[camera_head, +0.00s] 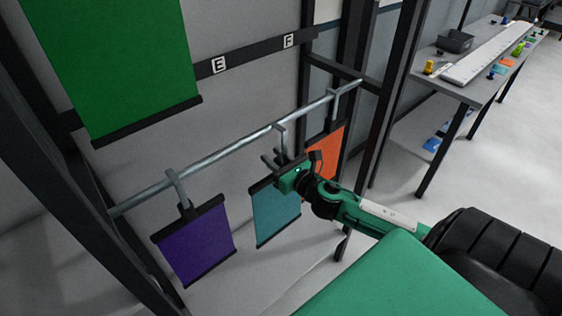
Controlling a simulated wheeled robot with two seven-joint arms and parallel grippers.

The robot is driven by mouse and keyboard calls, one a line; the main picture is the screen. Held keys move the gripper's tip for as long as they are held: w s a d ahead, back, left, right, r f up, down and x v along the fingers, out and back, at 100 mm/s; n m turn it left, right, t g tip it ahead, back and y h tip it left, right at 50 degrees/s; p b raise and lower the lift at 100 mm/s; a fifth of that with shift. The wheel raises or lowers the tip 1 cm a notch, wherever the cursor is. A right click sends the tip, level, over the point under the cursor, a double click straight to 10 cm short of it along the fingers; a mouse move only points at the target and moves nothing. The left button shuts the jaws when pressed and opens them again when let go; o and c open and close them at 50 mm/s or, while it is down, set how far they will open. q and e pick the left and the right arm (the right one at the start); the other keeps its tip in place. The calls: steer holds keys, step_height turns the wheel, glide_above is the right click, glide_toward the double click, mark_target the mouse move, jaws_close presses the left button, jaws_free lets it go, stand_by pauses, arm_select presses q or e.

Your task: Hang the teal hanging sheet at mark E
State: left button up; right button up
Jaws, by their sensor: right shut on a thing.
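The teal hanging sheet (276,214) hangs below the lower rail (225,150), between a purple sheet and an orange sheet. My right gripper (280,163) is at its top edge, shut on the sheet's hanger, just under the rail. The hanger's hook seems to be at the rail; whether it bears on it I cannot tell. Mark E (219,65) is a white label on a dark upper bar, right of a large green sheet. My left gripper is not in view.
The purple sheet (196,243) and orange sheet (328,153) hang close on either side. The green sheet (120,62) hangs at upper left. Mark F (289,41) is right of E. Dark posts frame the rack. A grey table (487,88) with small items stands at right.

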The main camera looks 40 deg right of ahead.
steer(key=shift+w+a+f+b, duration=0.15)
steer(key=shift+w+f, duration=0.1)
steer(key=shift+w, duration=0.6)
steer(key=shift+w+f+b, duration=0.2)
steer(key=shift+w+f, duration=0.05)
steer(key=shift+w, duration=0.55)
steer(key=shift+w+a+f+b, duration=0.15)
steer(key=shift+w+f, duration=0.1)
steer(key=shift+w, duration=0.6)
steer(key=shift+d, duration=0.1)
steer(key=o, duration=1.2)
steer(key=shift+f, duration=0.1)
steer(key=shift+s, duration=0.1)
